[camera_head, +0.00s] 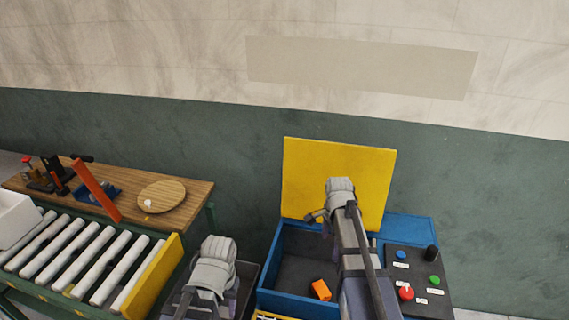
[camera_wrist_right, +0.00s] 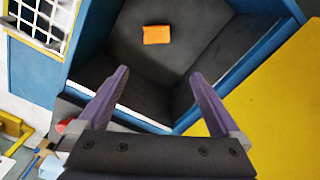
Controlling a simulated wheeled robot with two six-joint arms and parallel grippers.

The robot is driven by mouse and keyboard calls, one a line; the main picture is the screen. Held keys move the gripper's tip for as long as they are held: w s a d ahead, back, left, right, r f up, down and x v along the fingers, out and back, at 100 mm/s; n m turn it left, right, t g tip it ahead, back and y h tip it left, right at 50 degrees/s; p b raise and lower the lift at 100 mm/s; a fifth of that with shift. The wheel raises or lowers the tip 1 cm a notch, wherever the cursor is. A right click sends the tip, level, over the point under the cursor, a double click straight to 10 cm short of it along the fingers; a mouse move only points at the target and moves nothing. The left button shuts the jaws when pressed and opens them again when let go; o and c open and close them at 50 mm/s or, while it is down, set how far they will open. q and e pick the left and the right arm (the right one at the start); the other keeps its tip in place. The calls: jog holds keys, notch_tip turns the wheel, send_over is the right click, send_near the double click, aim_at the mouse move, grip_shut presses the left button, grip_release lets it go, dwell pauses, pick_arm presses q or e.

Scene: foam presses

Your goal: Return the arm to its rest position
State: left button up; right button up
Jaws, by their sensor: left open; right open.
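My right arm (camera_head: 350,240) reaches up over the blue press box (camera_head: 268,268), with its wrist in front of the raised yellow lid. My right gripper (camera_wrist_right: 158,92) is open and empty in the right wrist view, its two purple fingers apart above the dark interior. In the head view it is partly hidden behind the wrist. An orange block (camera_wrist_right: 156,34) lies on the box floor, apart from the fingers; it also shows in the head view (camera_head: 320,290). My left gripper (camera_head: 203,282) is at the lower middle left, over a dark tray; its fingers are not clearly seen.
The yellow lid (camera_head: 338,180) stands upright behind the box. A button panel (camera_head: 425,272) is right of my right arm. A roller conveyor (camera_head: 75,255) with a yellow end plate (camera_head: 155,280) and a wooden bench (camera_head: 125,185) stand left. The wall behind is clear.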

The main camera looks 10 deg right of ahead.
jog(key=s+a+f+n+b, duration=0.2)
jog(key=s+a+n, duration=0.5)
jog(key=a+n, duration=0.3)
jog(key=s+a+f+n+h+b, duration=0.1)
jog(key=s+a+n, duration=0.6)
jog(key=a+n, duration=0.4)
jog(key=shift+s+a+f+b, duration=0.3)
jog(key=shift+a+f+b, duration=0.1)
jog(key=shift+a, duration=0.2)
jog(key=shift+s, duration=0.1)
